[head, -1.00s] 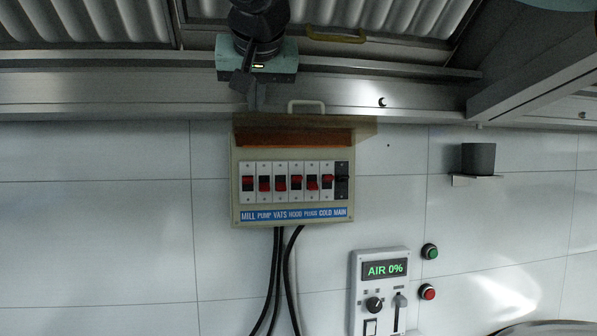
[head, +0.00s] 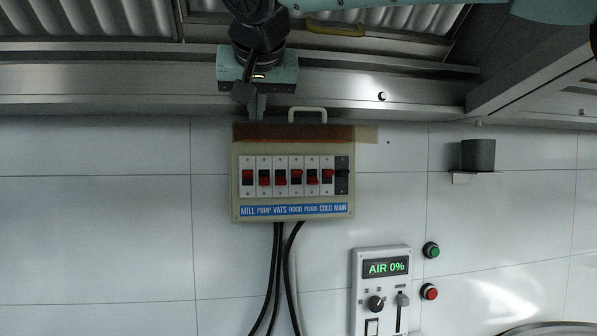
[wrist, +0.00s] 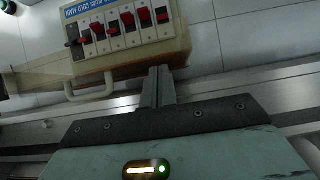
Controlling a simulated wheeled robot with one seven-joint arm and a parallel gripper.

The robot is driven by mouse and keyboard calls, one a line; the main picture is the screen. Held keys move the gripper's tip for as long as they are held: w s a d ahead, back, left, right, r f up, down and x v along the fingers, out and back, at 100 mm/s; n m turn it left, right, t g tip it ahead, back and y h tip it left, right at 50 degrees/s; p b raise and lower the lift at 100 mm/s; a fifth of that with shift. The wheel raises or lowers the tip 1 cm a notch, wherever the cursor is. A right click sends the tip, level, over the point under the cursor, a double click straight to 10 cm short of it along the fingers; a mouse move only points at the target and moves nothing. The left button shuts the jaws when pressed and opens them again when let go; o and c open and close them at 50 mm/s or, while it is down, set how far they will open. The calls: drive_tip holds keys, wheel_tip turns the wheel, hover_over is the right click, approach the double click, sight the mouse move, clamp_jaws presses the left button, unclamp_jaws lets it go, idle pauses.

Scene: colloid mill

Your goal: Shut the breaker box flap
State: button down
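The breaker box (head: 237,190) is on the tiled wall, with its row of red switches and one black switch uncovered. Its flap (head: 365,134) is open, sticking out from the top of the box, with a brown window strip and a pale loop handle (head: 308,112). The wrist view shows the box (wrist: 150,48) upside down, with the flap handle (wrist: 91,90) left of my fingers. My gripper (head: 257,112) is above the box, left of the handle. Its fingers (wrist: 158,82) are together with nothing between them; their tips are at the flap, but contact is unclear.
A metal ledge and hood (head: 400,92) run above the box. Black cables (head: 279,270) hang below it. A control panel (head: 383,285) reading AIR 0%, green (head: 431,250) and red (head: 429,291) buttons and a grey cup-like holder (head: 478,155) are to the right. The left wall is clear.

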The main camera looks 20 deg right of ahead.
sight(256, 138)
drive_tip(key=shift+f+b, duration=2.75)
drive_tip(key=shift+f, duration=0.1)
drive_tip(key=s+a+b, duration=0.2)
drive_tip(key=s+b, duration=0.1)
drive_tip(key=s, duration=0.6)
drive_tip(key=shift+s, duration=0.4)
drive_tip(key=shift+r, duration=0.1)
